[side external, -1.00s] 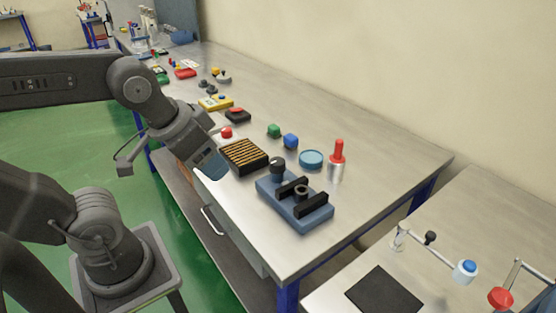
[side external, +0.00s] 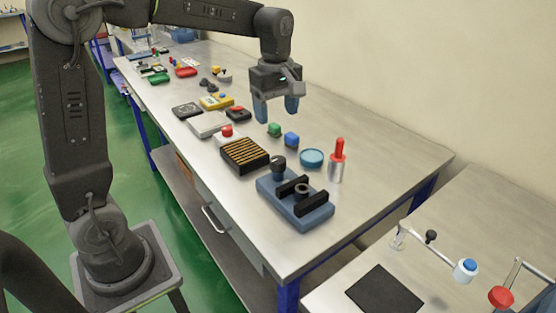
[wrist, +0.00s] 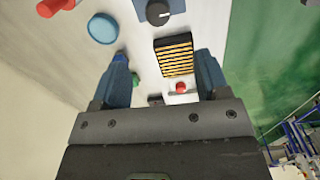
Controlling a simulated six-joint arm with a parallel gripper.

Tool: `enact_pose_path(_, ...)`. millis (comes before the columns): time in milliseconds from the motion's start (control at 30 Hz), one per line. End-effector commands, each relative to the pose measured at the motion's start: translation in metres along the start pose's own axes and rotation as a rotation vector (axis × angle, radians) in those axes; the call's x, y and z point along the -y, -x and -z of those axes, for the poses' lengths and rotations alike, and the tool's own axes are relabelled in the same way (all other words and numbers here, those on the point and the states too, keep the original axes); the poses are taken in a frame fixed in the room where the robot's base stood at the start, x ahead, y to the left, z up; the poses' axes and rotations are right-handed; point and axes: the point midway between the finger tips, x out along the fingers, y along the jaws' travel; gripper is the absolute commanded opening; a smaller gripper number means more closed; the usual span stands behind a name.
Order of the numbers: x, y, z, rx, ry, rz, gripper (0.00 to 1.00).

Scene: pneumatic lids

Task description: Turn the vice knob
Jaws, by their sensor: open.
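The vice (side external: 294,209) is a blue base with two black jaws near the front end of the bench. Its dark round knob (side external: 278,164) stands upright at the back left corner of the base. A dark ring-shaped part (side external: 302,190) sits between the jaws. In the wrist view the knob (wrist: 158,13) shows at the top edge with a white mark on it, and the rest of the vice is cut off. My gripper (side external: 277,110) is open and empty, pointing down above the bench, behind and apart from the vice. Its blue fingers (wrist: 164,80) are spread in the wrist view.
A black-and-yellow striped box (side external: 245,156) and a red button (side external: 227,131) are left of the vice.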

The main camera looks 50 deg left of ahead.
Motion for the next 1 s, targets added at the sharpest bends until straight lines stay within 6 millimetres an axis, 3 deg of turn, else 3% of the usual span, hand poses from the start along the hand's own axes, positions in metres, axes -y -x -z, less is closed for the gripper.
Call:
enact_pose_path(267,-0.006,-0.020,0.004,0.004,0.063,0.021,0.69)
enact_pose_path(700,-0.004,-0.106,0.003,0.004,0.060,0.020,0.69)
enact_pose_path(1000,-0.004,-0.139,0.003,0.003,0.060,0.016,0.69)
